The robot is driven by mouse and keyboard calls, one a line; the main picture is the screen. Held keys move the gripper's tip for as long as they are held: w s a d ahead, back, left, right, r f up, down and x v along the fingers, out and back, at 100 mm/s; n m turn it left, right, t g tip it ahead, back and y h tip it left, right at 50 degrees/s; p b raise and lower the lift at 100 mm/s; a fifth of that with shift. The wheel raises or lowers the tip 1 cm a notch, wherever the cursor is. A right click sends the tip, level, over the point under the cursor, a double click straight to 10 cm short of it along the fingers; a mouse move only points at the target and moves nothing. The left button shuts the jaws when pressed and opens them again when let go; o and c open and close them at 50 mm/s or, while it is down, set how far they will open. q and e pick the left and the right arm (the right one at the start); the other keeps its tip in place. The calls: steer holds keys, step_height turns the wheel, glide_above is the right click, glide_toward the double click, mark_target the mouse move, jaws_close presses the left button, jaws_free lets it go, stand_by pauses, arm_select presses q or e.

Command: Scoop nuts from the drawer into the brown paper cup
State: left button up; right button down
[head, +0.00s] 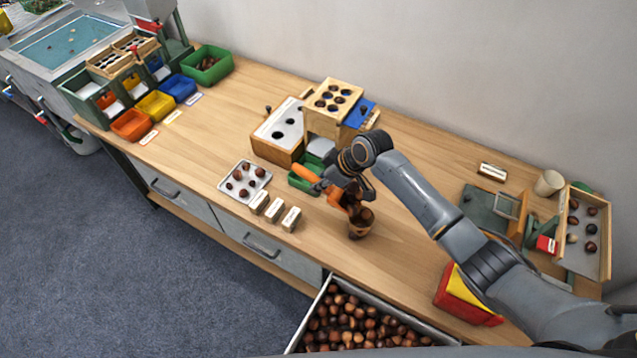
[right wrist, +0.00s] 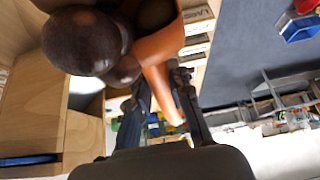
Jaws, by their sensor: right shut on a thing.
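In the right wrist view the scoop (right wrist: 160,52) is between the fingers (right wrist: 166,98), with large dark nuts (right wrist: 82,40) close by. The open drawer (head: 312,318) at the bottom is full of nuts. My left gripper is not in view.
Small label blocks (head: 275,211) and a metal tray (head: 234,194) of nuts stand left of the cup. A green bin (head: 300,183) and wooden sorter (head: 280,150) are behind. A red and yellow box (head: 463,306) is to the right, near my arm.

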mark_target(315, 177)
steer(key=shift+s+d+r+t+y+b, duration=0.25)
steer(key=shift+d+r+t+y+b, duration=0.3)
steer(key=shift+r+y, duration=0.35)
steer(key=shift+s+d+r+b, duration=0.1)
steer(key=shift+b, duration=0.2)
steer(key=shift+s+d+r+t+y+b, duration=0.2)
steer(key=shift+d+r+t+y+b, duration=0.1)
steer(key=shift+r+y+b, duration=0.25)
steer(key=shift+w+a+p, duration=0.1)
steer(key=shift+p, duration=0.35)
steer(key=a+f+g+h+p, duration=0.1)
steer(key=w+a+f+g+h+p, duration=0.1)
steer(key=f+h, duration=0.1)
steer(key=shift+f, duration=0.1)
steer(key=shift+w+a+r+g+h+p, duration=0.25)
steer(key=shift+h+p, duration=0.3)
steer(key=shift+p, duration=0.35)
steer(key=shift+f+g+h, duration=0.25)
steer(key=shift+g+h, duration=0.25)
steer(key=shift+h, duration=0.5)
steer(key=shift+r+p, duration=0.3)
steer(key=shift+p, duration=0.05)
steer(key=p+v, duration=0.1)
steer(key=p, duration=0.1)
steer(key=p+v, duration=0.1)
steer(key=shift+w+a+r, duration=0.1)
steer(key=shift+a+r, duration=0.15)
steer(key=shift+r, duration=0.15)
steer(key=shift+f, duration=0.1)
